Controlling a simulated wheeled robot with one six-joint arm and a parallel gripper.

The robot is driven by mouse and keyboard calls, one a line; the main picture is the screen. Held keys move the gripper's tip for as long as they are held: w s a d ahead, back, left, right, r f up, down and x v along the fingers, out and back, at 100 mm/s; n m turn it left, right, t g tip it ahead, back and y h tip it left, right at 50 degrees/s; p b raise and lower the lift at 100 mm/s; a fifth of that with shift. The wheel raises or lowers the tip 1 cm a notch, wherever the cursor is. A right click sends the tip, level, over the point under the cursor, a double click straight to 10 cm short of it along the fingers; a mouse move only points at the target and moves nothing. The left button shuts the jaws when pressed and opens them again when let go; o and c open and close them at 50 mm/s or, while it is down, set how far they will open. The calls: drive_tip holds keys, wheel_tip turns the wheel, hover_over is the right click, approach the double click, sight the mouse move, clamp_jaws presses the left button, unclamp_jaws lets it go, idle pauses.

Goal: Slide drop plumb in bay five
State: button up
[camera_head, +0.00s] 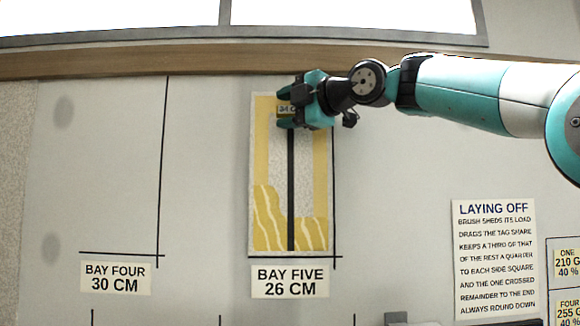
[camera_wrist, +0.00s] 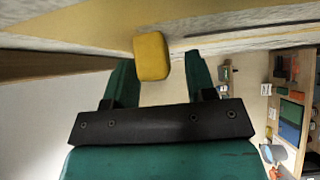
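The drop (camera_head: 261,153) is a tall, yellow-edged sheet with pale wavy stripes near its foot, on the grey wall in bay five. A black vertical strip (camera_head: 291,190) runs down its middle. A small yellow tag (camera_head: 285,110), partly legible as "34 C", shows near its top. My gripper (camera_head: 286,108) is at the top of the drop, its fingers apart above and below the tag. In the wrist view a yellow block (camera_wrist: 151,56) lies between the fingertips, closer to the left finger. Whether it touches a finger is unclear.
Black corner lines and the "BAY FIVE 26 CM" label (camera_head: 290,282) mark the bay's bottom. The "BAY FOUR 30 CM" label (camera_head: 115,278) is at left, with bare wall between. A wooden rail (camera_head: 130,65) runs above. A "LAYING OFF" notice (camera_head: 495,258) hangs at right.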

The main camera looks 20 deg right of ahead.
drive_tip(key=b+v, duration=0.5)
drive_tip(key=v, duration=1.1)
drive_tip(key=w+a+f+m+g+h+b, duration=0.15)
drive_tip(key=a+f+m+g, duration=0.35)
drive_tip(key=f, duration=1.1)
drive_tip(key=a+f+m+g+b, duration=0.3)
drive_tip(key=f+m, duration=0.4)
drive_tip(key=f, duration=0.8)
drive_tip(key=s+a+f+m+g+h+b, duration=0.1)
drive_tip(key=s+a+f+m+g, duration=0.1)
drive_tip(key=s+f, duration=0.7)
drive_tip(key=s+a+f+m+g+h, duration=0.2)
drive_tip(key=s+f+g, duration=0.3)
drive_tip(key=s+f, duration=0.5)
wheel_tip(320, 180, down, 7)
drive_tip(key=shift+f+m+g+b, duration=0.15)
drive_tip(key=shift+m+g+b, duration=0.2)
drive_tip(key=shift+m, duration=0.15)
drive_tip(key=shift+w+a, duration=0.1)
drive_tip(key=shift+a, duration=0.15)
